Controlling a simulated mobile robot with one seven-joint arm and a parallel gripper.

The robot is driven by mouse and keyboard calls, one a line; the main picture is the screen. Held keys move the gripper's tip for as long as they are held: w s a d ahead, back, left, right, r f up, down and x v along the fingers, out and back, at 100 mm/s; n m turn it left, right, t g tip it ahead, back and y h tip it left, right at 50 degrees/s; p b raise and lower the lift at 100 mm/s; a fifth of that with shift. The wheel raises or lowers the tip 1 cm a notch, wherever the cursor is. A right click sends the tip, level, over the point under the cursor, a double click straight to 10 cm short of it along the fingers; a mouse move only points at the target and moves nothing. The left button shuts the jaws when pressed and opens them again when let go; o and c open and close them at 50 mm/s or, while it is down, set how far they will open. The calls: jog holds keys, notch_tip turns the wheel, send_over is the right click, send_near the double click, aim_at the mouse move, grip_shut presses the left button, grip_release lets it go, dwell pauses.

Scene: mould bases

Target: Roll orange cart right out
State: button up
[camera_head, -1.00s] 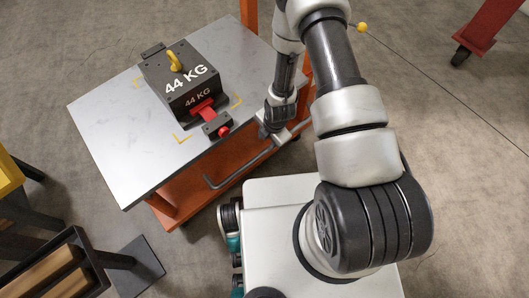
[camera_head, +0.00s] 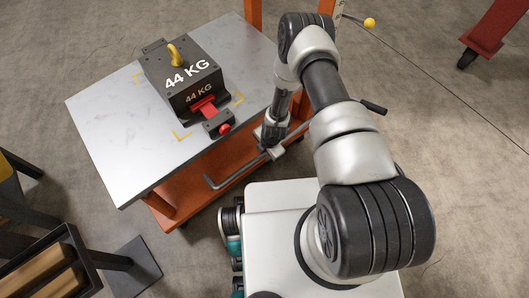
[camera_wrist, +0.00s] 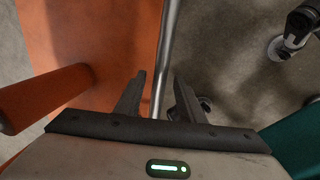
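The orange cart (camera_head: 168,206) stands at the left of the robot body, with a grey flat top (camera_head: 110,140). A dark mould base (camera_head: 182,75) marked 44 KG sits on the top, with a yellow lifting eye. A red-and-black clamp (camera_head: 217,122) sits at its near side. A grey bar handle (camera_head: 235,171) runs along the cart's near side; it also shows in the wrist view (camera_wrist: 169,40). My gripper (camera_head: 271,148) is at the handle's right part. In the wrist view its fingers (camera_wrist: 160,80) are apart, with the bar running between them; contact cannot be told.
An orange upright frame (camera_head: 252,12) rises behind the cart; a rod with a yellow ball (camera_head: 369,22) sticks out there. A dark rack (camera_head: 75,265) and stand plate (camera_head: 138,268) are at lower left. A red wheeled object (camera_head: 488,30) is at upper right. Floor at right is clear.

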grip_shut()
jog(key=shift+w+a+f+b, duration=0.15)
jog(key=shift+w+a+b, duration=0.05)
jog(key=shift+w+b, duration=0.2)
jog(key=shift+w+a+r+b, duration=0.25)
jog(key=shift+w+a+b, duration=0.05)
jog(key=shift+w+a, duration=0.15)
jog(key=shift+c, duration=0.5)
grip_release()
jog(key=shift+o, duration=0.5)
jog(key=shift+s+d, duration=0.1)
jog(key=shift+d, duration=0.1)
notch_tip(320, 180, up, 17)
jog(key=s+d+p, duration=0.1)
jog(key=s+p, duration=0.2)
jog(key=p, duration=0.1)
jog(key=shift+d, duration=0.4)
